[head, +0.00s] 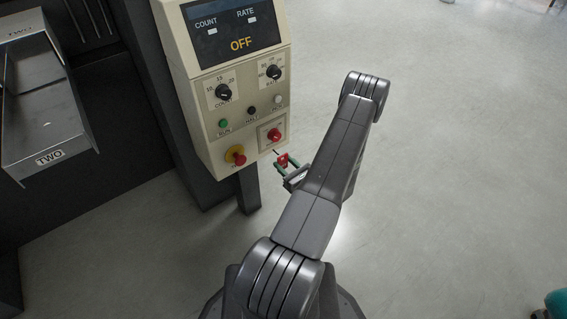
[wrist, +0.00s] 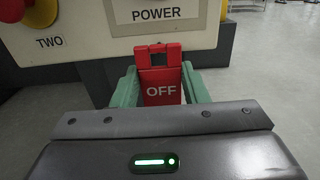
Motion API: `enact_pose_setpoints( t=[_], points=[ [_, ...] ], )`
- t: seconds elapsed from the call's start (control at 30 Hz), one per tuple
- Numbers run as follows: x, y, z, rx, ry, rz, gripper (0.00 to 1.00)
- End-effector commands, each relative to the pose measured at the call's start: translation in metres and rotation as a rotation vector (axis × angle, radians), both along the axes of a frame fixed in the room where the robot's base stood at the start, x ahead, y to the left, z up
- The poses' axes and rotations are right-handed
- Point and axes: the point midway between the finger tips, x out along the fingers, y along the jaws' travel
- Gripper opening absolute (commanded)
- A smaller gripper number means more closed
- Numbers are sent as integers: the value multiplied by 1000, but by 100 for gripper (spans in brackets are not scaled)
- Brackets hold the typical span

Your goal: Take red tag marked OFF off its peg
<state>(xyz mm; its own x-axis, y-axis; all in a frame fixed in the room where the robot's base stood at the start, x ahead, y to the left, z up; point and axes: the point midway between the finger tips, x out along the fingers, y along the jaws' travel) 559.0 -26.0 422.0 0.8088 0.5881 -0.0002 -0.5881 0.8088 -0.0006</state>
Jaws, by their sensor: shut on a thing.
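The red tag marked OFF (wrist: 162,93) stands upright between the green fingers of my gripper (wrist: 161,86), just in front of the panel's lower edge in the wrist view. My gripper is shut on its sides. A dark square opening shows near the tag's top; I cannot tell whether the peg is in it. In the head view the red tag (head: 282,159) is small, at the tip of my gripper (head: 287,165), below the red power switch (head: 274,134). A short dark line near the tag may be the peg, but it is too small to tell.
The cream control panel (head: 207,137) has knobs, buttons and a display reading OFF. A red and yellow stop button (head: 236,155) sits left of the tag. A grey tray marked TWO (head: 50,158) stands at the left. The floor (head: 450,150) to the right is clear.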

Motion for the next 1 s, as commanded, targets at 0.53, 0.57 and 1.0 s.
enact_pose_setpoints(
  t=[0.53,0.57,1.0],
  points=[
    [-18,-13,0,1,1,-2,19],
    [-19,-14,0,1,1,-2,19],
    [-33,-24,0,0,0,-2,19]
  ],
)
